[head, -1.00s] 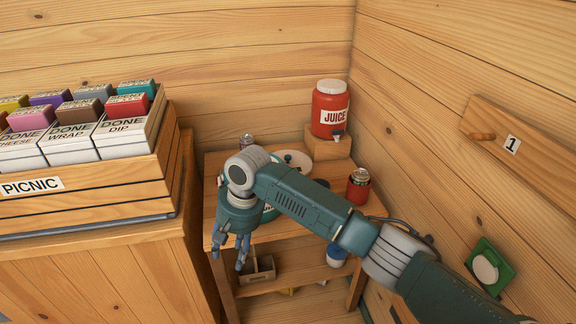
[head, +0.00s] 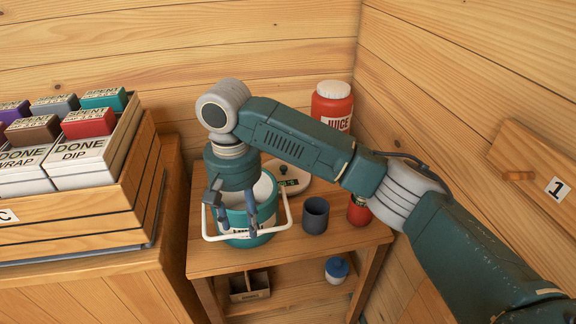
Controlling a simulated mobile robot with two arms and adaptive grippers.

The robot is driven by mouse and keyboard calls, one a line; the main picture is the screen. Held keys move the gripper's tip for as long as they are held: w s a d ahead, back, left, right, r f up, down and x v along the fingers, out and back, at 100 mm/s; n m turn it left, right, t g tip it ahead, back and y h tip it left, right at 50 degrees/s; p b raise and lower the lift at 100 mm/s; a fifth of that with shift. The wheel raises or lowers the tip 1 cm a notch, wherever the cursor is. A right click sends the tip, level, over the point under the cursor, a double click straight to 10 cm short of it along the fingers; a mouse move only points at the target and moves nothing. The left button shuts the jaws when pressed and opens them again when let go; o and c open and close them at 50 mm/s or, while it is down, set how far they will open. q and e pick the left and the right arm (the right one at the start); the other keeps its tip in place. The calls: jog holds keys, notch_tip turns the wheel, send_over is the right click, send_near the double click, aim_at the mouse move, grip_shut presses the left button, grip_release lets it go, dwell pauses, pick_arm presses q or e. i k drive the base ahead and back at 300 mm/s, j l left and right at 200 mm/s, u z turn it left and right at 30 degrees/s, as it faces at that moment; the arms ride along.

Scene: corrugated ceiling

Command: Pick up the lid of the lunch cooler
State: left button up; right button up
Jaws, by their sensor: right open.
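The lunch cooler (head: 262,236) is a teal tub with a white inside and a white handle, standing at the front left of the small wooden table. A pale round lid (head: 301,180) with a dark green knob lies behind it to the right, partly hidden by my right arm. My right gripper (head: 238,226) points down with its fingers apart and empty. My left gripper is not in view.
A grey cup (head: 315,216) and a red jar (head: 359,212) stand right of the cooler. A red juice dispenser (head: 331,104) stands at the back. A wooden crate (head: 85,220) of labelled boxes is at left. The walls close in behind and right.

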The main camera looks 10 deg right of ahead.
aim_at(295, 180)
jog(key=i+l, duration=0.3)
jog(key=i, duration=0.15)
jog(key=i+l, duration=0.3)
jog(key=i, duration=0.15)
jog(key=i+l, duration=0.25)
jog(key=i, duration=0.2)
